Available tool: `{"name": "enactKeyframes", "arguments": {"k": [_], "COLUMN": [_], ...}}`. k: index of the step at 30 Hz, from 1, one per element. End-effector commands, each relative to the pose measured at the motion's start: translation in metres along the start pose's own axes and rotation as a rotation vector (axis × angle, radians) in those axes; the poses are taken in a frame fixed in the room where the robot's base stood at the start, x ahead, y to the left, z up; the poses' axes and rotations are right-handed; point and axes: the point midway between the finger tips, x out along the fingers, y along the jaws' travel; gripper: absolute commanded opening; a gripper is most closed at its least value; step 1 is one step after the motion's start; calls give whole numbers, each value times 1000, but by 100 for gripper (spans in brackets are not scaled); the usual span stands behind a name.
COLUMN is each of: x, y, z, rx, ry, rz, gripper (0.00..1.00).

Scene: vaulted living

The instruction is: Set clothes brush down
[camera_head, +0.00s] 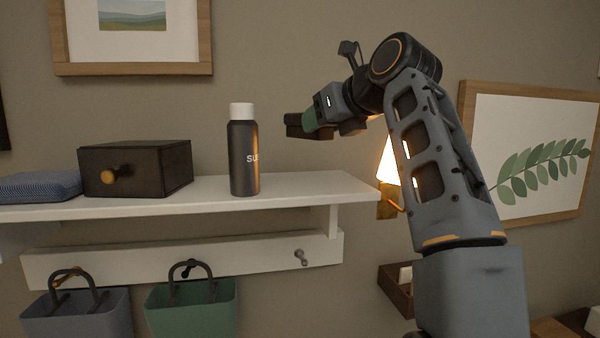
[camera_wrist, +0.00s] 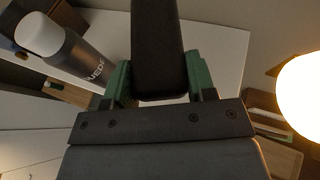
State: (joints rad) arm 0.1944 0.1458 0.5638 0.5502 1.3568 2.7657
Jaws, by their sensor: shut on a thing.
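The dark clothes brush (camera_wrist: 157,45) is clamped between the green fingers of my gripper (camera_wrist: 158,82) in the wrist view. In the head view, my gripper (camera_head: 309,121) is shut on the brush (camera_head: 294,126), whose dark end shows at the left of the fingers. They are raised above the right part of the white shelf (camera_head: 310,190), with a gap below. Part of the brush is hidden by the fingers, and its bristles cannot be made out.
A dark bottle with a white cap (camera_head: 243,150) stands on the shelf left of my gripper. A dark drawer box (camera_head: 150,165) and a blue woven case (camera_head: 38,186) are further left. The shelf right of the bottle is clear. A lit lamp (camera_head: 388,165) is beyond the shelf's right end.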

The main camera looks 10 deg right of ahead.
Motion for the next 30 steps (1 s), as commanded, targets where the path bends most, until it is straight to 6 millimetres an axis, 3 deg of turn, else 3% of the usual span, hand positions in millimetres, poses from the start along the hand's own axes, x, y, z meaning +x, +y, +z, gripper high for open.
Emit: {"name": "enactKeyframes", "arguments": {"k": [15, 23, 30], "x": [19, 23, 32], "y": [2, 2, 2], "z": [-46, -56, -78], "rx": [-1, -2, -2], "ry": [2, 0, 0], "rz": [3, 3, 3], "gripper": [25, 25, 25]}}
